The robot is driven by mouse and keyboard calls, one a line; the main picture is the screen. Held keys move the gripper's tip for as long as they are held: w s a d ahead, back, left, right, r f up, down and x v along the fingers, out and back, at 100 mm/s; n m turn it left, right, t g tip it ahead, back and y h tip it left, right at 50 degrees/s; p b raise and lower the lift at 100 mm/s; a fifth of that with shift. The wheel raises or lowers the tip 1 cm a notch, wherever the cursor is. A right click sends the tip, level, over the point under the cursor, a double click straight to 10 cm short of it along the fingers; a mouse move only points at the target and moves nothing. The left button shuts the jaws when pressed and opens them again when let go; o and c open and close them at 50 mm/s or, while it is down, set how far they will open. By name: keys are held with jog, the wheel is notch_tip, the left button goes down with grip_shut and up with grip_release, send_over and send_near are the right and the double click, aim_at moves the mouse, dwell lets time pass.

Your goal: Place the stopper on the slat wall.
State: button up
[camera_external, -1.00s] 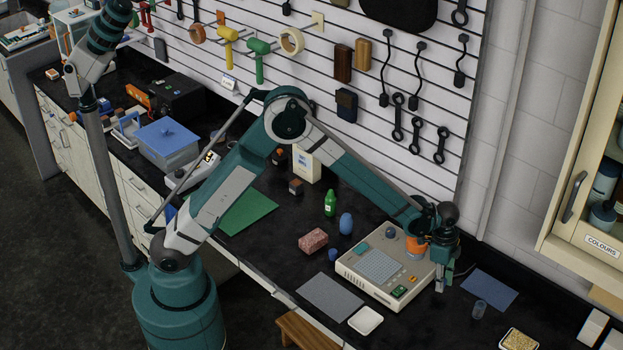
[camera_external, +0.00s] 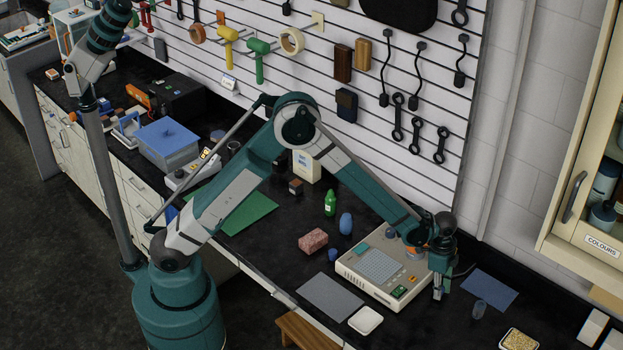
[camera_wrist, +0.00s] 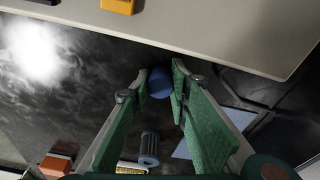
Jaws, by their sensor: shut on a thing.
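My gripper (camera_external: 438,294) is low over the dark bench, just right of the beige instrument. In the wrist view my gripper (camera_wrist: 160,88) has its green-padded fingers closed around a small rounded blue piece, which I take to be the stopper (camera_wrist: 160,82). Only part of the stopper shows between the fingertips; in the external view it is too small to make out clearly. The white slat wall (camera_external: 300,80) stands behind the bench, with tools hanging on it.
The beige instrument (camera_external: 352,268) is close beside my gripper. A grey-blue cylinder (camera_external: 480,307) and a blue mat (camera_external: 492,287) lie to the right. A white dish (camera_external: 366,320) is in front. Wrenches (camera_external: 415,135) and cables hang on the wall's right part.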

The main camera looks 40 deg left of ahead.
jog(key=shift+f, duration=0.15)
jog(key=o, duration=0.8)
notch_tip(320, 180, up, 12)
jog(key=a, duration=0.1)
jog(key=shift+s+a, duration=0.15)
jog(key=shift+a, duration=0.05)
dwell(0.6)
dwell(0.5)
jog(key=shift+a+r, duration=0.1)
jog(key=shift+r, duration=0.1)
